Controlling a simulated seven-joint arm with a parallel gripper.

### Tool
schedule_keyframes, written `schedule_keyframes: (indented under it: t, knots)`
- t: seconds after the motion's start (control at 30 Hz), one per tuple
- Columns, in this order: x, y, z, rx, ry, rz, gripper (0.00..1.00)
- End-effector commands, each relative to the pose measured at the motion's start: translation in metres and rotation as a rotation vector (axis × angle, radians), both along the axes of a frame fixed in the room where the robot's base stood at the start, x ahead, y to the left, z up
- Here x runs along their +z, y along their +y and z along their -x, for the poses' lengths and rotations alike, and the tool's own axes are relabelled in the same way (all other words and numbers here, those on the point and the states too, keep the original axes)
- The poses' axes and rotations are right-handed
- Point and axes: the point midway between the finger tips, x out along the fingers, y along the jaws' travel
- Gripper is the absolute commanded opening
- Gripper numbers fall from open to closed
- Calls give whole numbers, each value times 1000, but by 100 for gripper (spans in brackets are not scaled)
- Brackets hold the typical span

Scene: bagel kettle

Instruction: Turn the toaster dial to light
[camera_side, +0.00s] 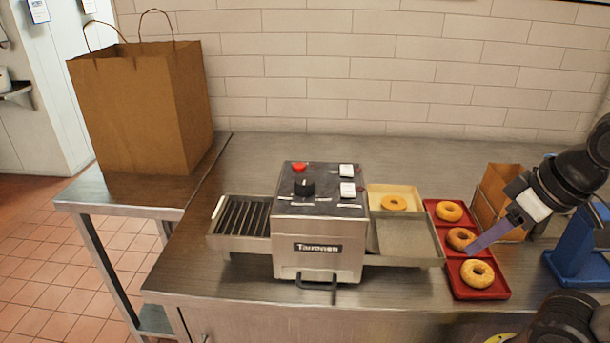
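The toaster (318,246) is a steel box on the counter in the middle of the side view, with a dark sloped top panel. Its black dial (304,187) sits on the left of that panel, below a red button (299,167). The dial's setting is too small to read. My gripper (474,250) is at the right, well away from the dial, with its purple finger part reaching down-left over the red tray. Only one finger shows clearly, so its opening cannot be told.
A wire rack (241,217) extends left, a metal tray (405,240) right. A red tray (491,293) holds bagels (477,273); another bagel (394,202) lies behind. A large paper bag (140,108) stands at left.

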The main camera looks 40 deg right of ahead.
Motion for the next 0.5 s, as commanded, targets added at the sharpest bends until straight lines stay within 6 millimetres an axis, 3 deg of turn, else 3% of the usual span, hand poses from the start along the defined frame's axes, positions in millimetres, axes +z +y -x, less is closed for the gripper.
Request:
schedule_keyframes:
  t: [0.03, 0.17, 0.5]
  knots:
    - [18, 1, -4, -29, -9, -16, 56]
    - [62, 3, -17, -107, 17, -60, 79]
    - [172, 18, -86, -268, 132, -148, 80]
